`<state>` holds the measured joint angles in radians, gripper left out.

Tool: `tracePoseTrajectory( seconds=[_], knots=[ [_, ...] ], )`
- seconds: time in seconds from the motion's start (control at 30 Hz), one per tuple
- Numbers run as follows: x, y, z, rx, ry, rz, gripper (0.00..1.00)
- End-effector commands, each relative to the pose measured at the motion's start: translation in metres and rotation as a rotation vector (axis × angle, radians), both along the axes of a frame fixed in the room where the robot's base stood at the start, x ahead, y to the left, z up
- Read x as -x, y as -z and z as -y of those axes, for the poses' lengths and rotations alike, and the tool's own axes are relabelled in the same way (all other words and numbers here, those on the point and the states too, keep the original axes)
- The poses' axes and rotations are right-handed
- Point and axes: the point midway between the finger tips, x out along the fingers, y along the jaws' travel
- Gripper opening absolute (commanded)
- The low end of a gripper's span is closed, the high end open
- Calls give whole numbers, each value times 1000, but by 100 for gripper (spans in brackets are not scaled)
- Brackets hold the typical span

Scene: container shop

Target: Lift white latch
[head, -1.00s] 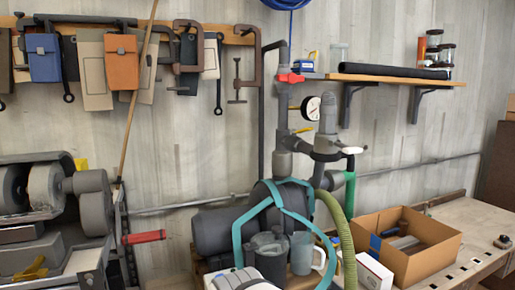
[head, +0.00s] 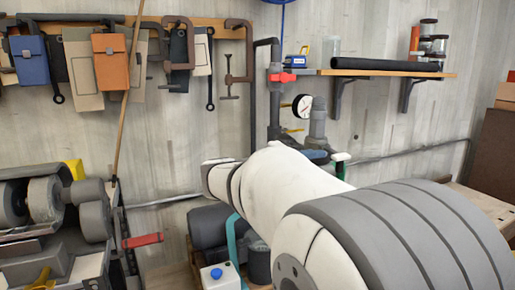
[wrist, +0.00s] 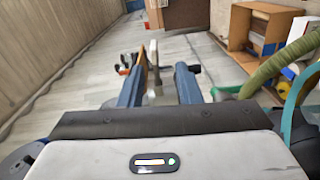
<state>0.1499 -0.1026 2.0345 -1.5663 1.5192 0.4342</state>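The white latch (head: 341,157) shows as a small white cap at the top of a green upright part in the head view, just beyond my pale arm. My arm hides most of the pump below it. In the wrist view my gripper (wrist: 161,66) is open, with two blue-grey fingers apart. A small pale grey piece (wrist: 153,78) shows between or beyond the fingers; I cannot tell whether it is the latch or whether anything touches it. In the head view my gripper is hidden behind the arm.
A gauge (head: 303,106) and a red valve handle (head: 282,77) are on the pipes near the latch. A shelf (head: 385,73) is above right.

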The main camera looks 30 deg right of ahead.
Motion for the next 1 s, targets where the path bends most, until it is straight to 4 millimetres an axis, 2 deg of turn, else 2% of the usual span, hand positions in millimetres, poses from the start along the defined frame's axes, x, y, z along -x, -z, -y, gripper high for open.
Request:
tracePoseTrajectory(
  seconds=[0.13,0.4,0.6,1.0],
  knots=[
    [0,-8,11,27,6,4,31],
    [5,-8,51,24,8,2,31],
    [7,-7,73,24,6,2,31],
    [8,-5,79,23,4,3,29]
  ],
)
